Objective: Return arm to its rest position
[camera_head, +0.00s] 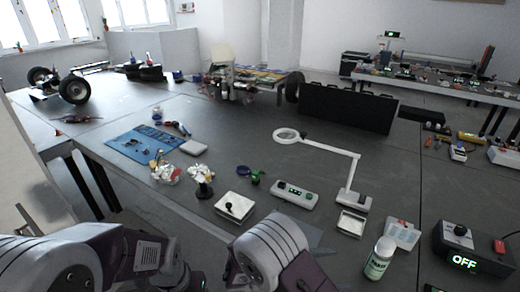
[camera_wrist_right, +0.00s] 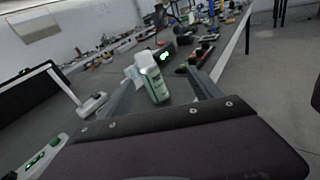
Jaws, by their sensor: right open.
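My right arm comes in at the bottom middle of the head view, over the near edge of the workbench. My right gripper (camera_head: 322,252) is only partly visible there. In the right wrist view my right gripper (camera_wrist_right: 165,82) is open, its two grey fingers apart and nothing held between them. A white bottle with a green label (camera_head: 379,260) stands on the bench beyond the fingers; it also shows between them in the wrist view (camera_wrist_right: 152,77). Links of my left arm show at the bottom left of the head view, but my left gripper is out of view.
The grey workbench (camera_head: 250,150) carries a magnifier lamp (camera_head: 357,165), a grey control box (camera_head: 295,194), a white tray (camera_head: 234,207), a blue mat with tools (camera_head: 145,143) and a box reading OFF (camera_head: 473,247). A black panel (camera_head: 345,108) stands behind. The bench middle is fairly clear.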

